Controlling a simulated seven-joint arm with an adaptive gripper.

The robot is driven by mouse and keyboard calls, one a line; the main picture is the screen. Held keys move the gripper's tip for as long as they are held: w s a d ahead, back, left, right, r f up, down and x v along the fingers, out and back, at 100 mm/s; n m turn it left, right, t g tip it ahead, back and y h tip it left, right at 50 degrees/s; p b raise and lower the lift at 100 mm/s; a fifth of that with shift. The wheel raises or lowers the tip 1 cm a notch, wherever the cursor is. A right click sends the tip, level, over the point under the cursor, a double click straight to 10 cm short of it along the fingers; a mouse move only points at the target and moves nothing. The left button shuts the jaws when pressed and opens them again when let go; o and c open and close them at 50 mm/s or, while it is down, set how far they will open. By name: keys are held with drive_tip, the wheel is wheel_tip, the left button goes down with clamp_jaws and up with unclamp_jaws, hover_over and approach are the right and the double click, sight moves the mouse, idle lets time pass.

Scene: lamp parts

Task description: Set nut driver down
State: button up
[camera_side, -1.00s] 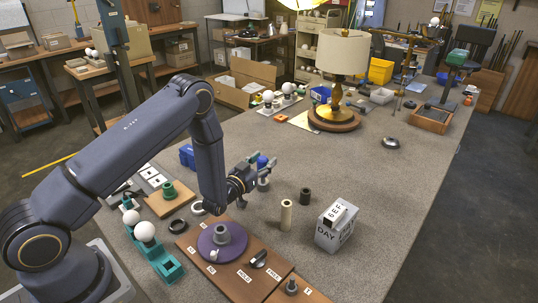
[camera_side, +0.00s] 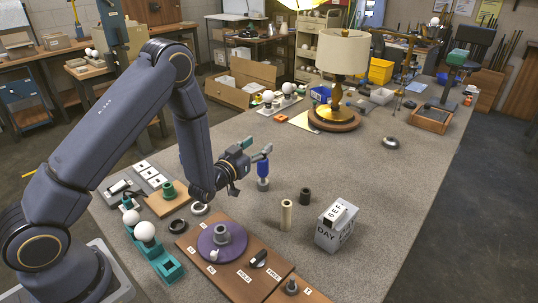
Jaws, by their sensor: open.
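The nut driver, with a blue handle (camera_side: 263,169), stands upright on the grey table, its lower end in or on a small grey round piece (camera_side: 263,184). My gripper (camera_side: 256,147) is beside and slightly above the handle, to its upper left. Its fingers are spread apart and it holds nothing. One fingertip overlaps the top of the handle in the picture; I cannot tell whether they touch.
A cream tube (camera_side: 286,215), a dark short cylinder (camera_side: 305,197) and a grey calendar block (camera_side: 337,226) stand to the right. A wooden board with a purple disc (camera_side: 213,243) lies in front. A lamp (camera_side: 340,55) stands at the back. The table's right middle is clear.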

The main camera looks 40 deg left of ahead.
drive_tip(key=s+d+r+g+h, duration=0.25)
drive_tip(key=s+r+g, duration=0.4)
drive_tip(key=r, duration=0.65)
drive_tip(key=s+d+r+m+g, duration=0.1)
drive_tip(key=s+g, duration=0.1)
drive_tip(key=s, duration=1)
drive_tip(key=s+d+r+g, duration=0.1)
drive_tip(key=s+g, duration=0.2)
drive_tip(key=s, duration=0.9)
drive_tip(key=shift+s+r+m+g, duration=0.35)
drive_tip(key=shift+m, duration=0.05)
